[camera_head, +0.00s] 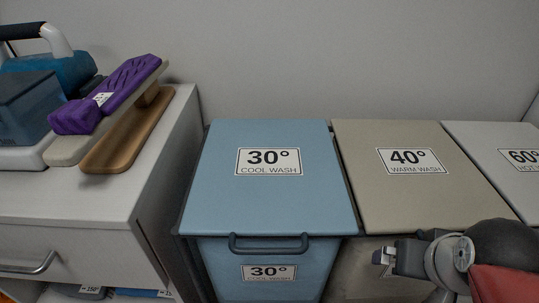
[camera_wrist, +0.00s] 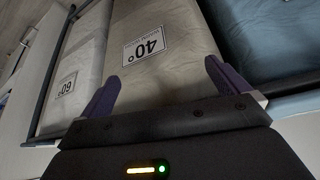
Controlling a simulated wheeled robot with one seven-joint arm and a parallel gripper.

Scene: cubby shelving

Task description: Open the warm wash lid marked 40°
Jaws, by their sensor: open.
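The warm wash lid (camera_head: 405,195) is beige, marked 40°, and lies shut on its bin between the blue 30° lid (camera_head: 265,200) and the pale 60° lid (camera_head: 490,145). My gripper (camera_head: 383,262) is in front of the beige lid's front edge, at the lower right. In the wrist view my gripper (camera_wrist: 165,85) shows two purple fingers spread apart, with nothing visible between them. Beyond them is a beige panel (camera_wrist: 185,45) with an upside-down 40° label (camera_wrist: 143,47). I cannot tell whether any handle of the 40° lid is between or near the fingers.
The blue lid has a dark front handle (camera_head: 268,245). A plain wall stands behind the bins.

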